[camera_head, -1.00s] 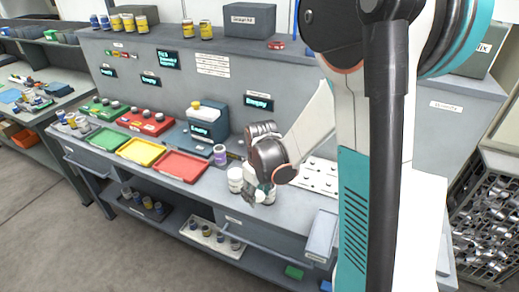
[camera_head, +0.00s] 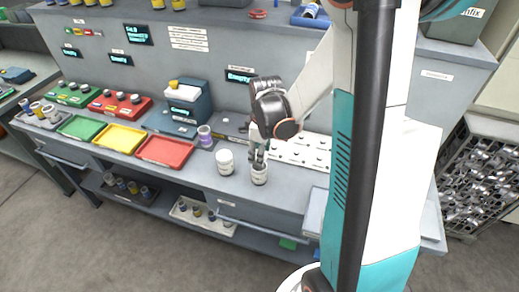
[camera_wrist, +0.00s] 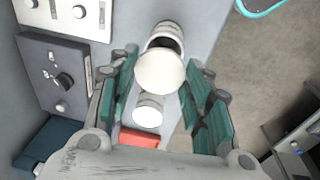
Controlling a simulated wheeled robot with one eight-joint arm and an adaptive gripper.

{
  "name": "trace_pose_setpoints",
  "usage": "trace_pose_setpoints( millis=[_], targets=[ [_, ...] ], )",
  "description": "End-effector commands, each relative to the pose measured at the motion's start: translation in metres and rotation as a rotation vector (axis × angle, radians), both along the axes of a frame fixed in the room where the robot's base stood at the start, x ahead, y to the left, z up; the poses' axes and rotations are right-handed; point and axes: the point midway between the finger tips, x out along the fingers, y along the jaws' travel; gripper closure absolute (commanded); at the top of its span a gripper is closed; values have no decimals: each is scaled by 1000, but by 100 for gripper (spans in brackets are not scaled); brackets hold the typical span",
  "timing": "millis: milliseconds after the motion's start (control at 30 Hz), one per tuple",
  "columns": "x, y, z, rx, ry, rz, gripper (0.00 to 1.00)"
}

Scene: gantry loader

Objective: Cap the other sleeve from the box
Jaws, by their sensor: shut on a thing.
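My gripper (camera_wrist: 160,72) is shut on a round white cap (camera_wrist: 163,78), its green-padded fingers on either side. In the wrist view the cap overlaps a white sleeve (camera_wrist: 165,27), whose dark opening shows partly past the cap's edge. In the head view this sleeve (camera_head: 259,176) stands upright on the bench directly below my gripper (camera_head: 258,157). Whether cap and sleeve touch is unclear. A second white sleeve (camera_head: 225,165) stands just to the left, with a closed white top in the wrist view (camera_wrist: 148,108). I cannot tell which container is the box.
Left along the bench are red (camera_head: 165,151), yellow (camera_head: 119,138) and green (camera_head: 80,128) trays.

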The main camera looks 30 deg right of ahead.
Motion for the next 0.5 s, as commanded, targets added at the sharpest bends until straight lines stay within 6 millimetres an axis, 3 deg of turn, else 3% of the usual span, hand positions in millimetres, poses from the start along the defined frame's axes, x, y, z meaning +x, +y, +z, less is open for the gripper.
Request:
trace_pose_setpoints(
  millis=[500],
  targets=[
    [0, 0, -30, 0, 0, 0, 75]
  ],
)
